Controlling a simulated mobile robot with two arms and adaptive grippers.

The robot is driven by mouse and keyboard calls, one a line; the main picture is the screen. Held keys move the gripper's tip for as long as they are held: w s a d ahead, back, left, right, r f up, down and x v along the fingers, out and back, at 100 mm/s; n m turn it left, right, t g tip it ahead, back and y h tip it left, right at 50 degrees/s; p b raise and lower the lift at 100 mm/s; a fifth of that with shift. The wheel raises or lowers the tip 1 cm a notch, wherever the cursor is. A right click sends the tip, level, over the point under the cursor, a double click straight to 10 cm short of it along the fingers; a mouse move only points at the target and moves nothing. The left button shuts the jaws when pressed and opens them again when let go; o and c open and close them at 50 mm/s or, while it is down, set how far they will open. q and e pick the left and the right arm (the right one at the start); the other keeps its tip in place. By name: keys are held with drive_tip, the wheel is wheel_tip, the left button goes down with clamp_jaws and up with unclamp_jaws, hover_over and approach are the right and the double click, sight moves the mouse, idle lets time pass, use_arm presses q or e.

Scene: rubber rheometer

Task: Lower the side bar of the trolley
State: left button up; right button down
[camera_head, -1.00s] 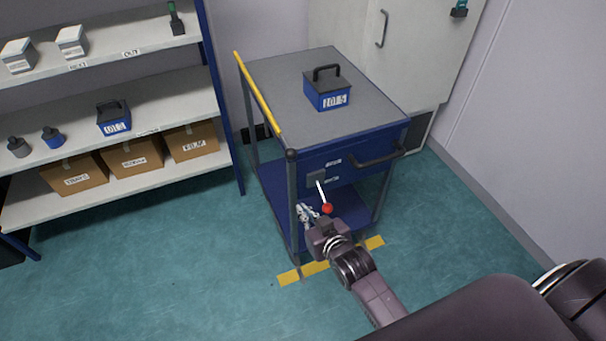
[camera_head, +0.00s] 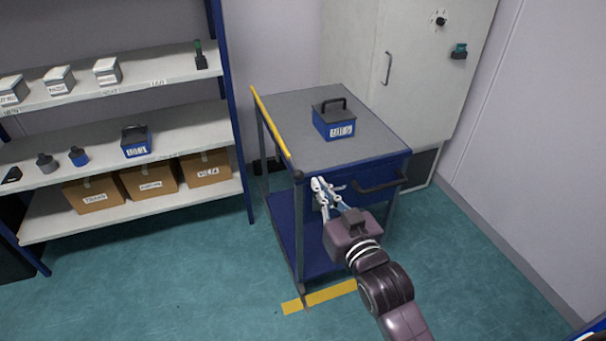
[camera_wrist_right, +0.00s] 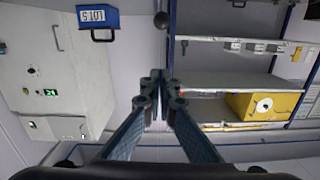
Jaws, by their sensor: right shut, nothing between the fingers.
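The trolley has a grey top (camera_head: 365,143) and a blue body. Its yellow side bar (camera_head: 270,123) runs along the top's left edge, ending near a dark ball on the front left corner post (camera_head: 298,176). My right gripper (camera_head: 318,184) is shut and empty in front of the upper front panel, just right of that post. The red-knobbed lever on the front is hidden behind my gripper and arm. In the right wrist view the shut fingertips (camera_wrist_right: 157,82) meet with nothing between them; a dark ball-ended rod (camera_wrist_right: 161,19) is above them. My left gripper is not in view.
A blue case (camera_head: 333,122) stands on the trolley top. A dark handle (camera_head: 378,186) projects from the trolley's front. Shelves (camera_head: 110,180) with boxes stand left, a pale cabinet (camera_head: 360,45) behind. Green floor (camera_head: 190,290) is clear at front left.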

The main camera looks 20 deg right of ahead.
drive_tip(key=p, duration=0.1)
hover_over(303, 174)
drive_tip(key=s, duration=0.3)
drive_tip(key=shift+w+a+f, duration=0.15)
drive_tip(key=shift+f, duration=0.6)
drive_tip(key=shift+w+a+f, duration=0.1)
drive_tip(key=shift+f, duration=0.65)
drive_tip(key=shift+w+a+f, duration=0.15)
drive_tip(key=shift+f, duration=0.6)
